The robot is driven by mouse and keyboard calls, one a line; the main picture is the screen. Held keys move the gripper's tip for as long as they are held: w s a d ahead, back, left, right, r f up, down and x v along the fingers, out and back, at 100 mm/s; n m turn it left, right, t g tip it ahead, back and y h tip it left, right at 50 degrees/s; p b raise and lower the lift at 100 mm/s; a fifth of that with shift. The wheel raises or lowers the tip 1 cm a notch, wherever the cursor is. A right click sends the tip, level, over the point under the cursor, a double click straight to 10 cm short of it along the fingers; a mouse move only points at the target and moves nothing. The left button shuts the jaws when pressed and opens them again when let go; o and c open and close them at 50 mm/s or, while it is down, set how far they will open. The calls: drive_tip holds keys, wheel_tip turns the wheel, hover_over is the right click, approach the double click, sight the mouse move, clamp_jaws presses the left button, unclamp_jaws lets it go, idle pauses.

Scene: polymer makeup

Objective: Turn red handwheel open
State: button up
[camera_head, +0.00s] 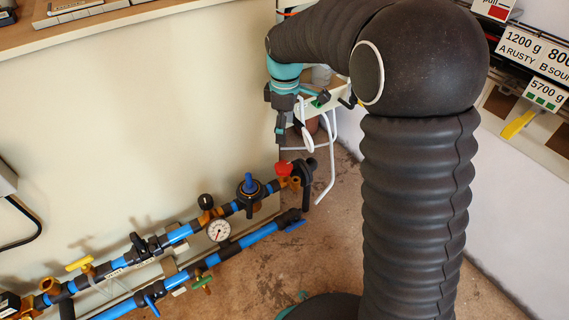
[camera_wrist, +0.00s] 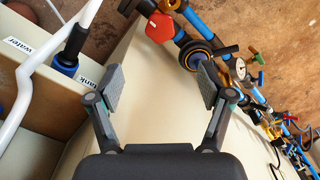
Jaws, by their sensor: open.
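The red handwheel (camera_head: 284,168) sits on a brass valve near the right end of the upper blue pipe run. In the wrist view, the red handwheel (camera_wrist: 160,28) is ahead of the fingertips, at the top of the picture between the two finger directions. My gripper (camera_wrist: 166,85) is open, with nothing between its fingers. In the head view, my gripper (camera_head: 281,130) hangs pointing down above the handwheel and apart from it. The wheel's underside and stem are partly hidden.
A blue-topped valve (camera_head: 249,185) and a pressure gauge (camera_head: 219,230) stand left of the handwheel. A black elbow fitting (camera_head: 305,170) is close on its right. A white bent tube (camera_head: 329,150) hangs near my gripper. Brown floor lies to the right.

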sight(284, 165)
wheel_tip(284, 165, down, 14)
drive_tip(key=b, duration=0.2)
drive_tip(key=shift+w+a+f+b, duration=0.1)
drive_tip(key=shift+a+f+b, duration=0.05)
drive_tip(key=shift+b, duration=0.15)
drive_tip(key=c, duration=1.2)
